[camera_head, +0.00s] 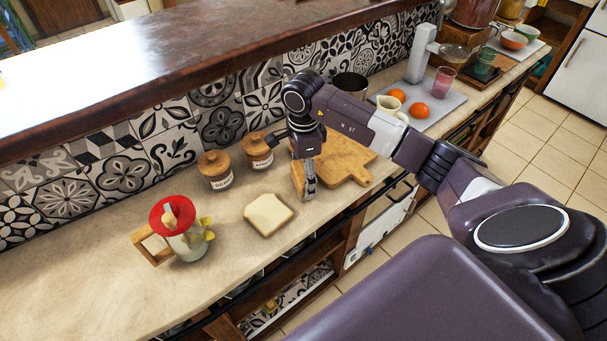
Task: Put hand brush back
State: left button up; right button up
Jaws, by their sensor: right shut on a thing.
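My right gripper (309,192) points down over the counter, beside the left edge of a wooden cutting board (345,165). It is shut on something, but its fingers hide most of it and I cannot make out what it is. I cannot pick out a hand brush clearly anywhere in view. My left gripper is not in view.
On the counter (75,285) are a slice of bread (268,214), a red-topped jug (184,240) with a wooden handle, and two lidded jars (215,170) (258,152). A tray (440,103) with oranges stands farther right. The left counter is clear; open shelves lie below.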

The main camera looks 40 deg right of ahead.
aim_at(303, 171)
jog(key=shift+f, duration=0.2)
jog(key=o, duration=1.2)
jog(key=shift+r, duration=0.1)
jog(key=shift+r, duration=0.15)
jog(key=shift+r, duration=0.2)
notch_tip(303, 171, up, 11)
jog(key=b, duration=0.3)
jog(key=shift+f, duration=0.15)
jog(key=shift+r, duration=0.45)
